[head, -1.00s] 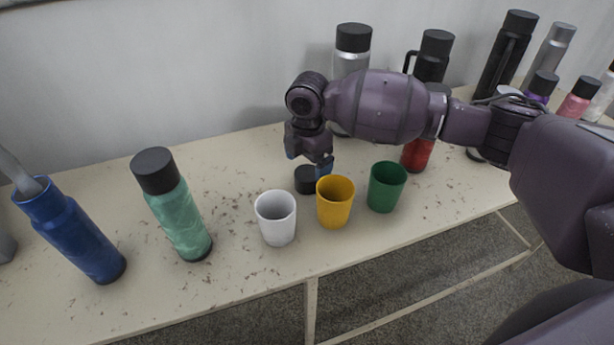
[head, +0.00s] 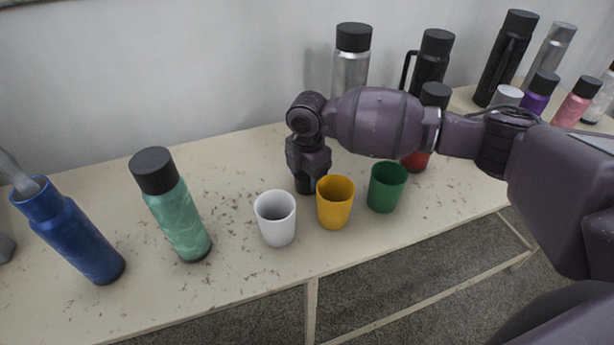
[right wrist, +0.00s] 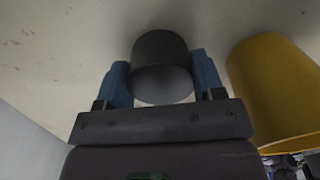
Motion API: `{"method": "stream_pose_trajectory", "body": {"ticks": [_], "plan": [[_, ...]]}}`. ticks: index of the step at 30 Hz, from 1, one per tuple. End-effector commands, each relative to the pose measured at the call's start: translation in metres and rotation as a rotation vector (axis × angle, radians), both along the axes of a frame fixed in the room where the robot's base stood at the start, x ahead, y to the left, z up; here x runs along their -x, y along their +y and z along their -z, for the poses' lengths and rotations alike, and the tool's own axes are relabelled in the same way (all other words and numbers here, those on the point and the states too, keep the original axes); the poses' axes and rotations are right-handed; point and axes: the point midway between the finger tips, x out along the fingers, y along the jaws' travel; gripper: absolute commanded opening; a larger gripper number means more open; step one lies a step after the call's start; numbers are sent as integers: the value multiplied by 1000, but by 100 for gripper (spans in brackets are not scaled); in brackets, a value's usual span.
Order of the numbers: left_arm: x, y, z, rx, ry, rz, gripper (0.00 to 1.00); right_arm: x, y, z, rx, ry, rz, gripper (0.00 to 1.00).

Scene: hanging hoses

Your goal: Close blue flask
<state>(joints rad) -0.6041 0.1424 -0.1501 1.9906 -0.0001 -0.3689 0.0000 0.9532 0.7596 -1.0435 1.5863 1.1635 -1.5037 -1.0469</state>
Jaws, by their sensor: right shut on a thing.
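The blue flask (head: 72,237) stands at the far left of the table in the head view, its top without a cap. A slim grey thing (head: 14,172) reaches down to its mouth from the left edge; I cannot tell what it is. My right gripper (head: 306,177) points down behind the white and yellow cups and is shut on a black cap (head: 304,187). In the right wrist view the black cap (right wrist: 160,52) sits between the blue fingertips of my right gripper (right wrist: 162,75). The cap appears to rest on the table.
A capped green flask (head: 179,212) stands between the blue flask and the white cup (head: 276,218). A yellow cup (head: 335,203) and green cup (head: 387,187) stand right of it. Several more flasks line the back right. The table's front edge (head: 250,290) is clear.

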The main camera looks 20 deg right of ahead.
Motion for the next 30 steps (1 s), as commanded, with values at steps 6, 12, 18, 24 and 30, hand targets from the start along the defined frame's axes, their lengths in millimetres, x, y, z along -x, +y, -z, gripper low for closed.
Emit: {"method": "stream_pose_trajectory", "body": {"ticks": [6,12,18,24,30], "plan": [[-2,0,-1,0,-4,2,99,0,0,-1,0,0,0,39],[-4,-1,-4,0,-8,2,99,0,0,-15,-1,-2,0,39],[-5,-1,-10,0,-13,2,99,-1,0,-56,-1,-5,1,39],[-6,-1,-16,0,-18,2,99,-1,0,-109,0,-5,0,39],[-6,0,-20,0,-19,1,99,-1,0,-156,-1,-5,0,39]]}}
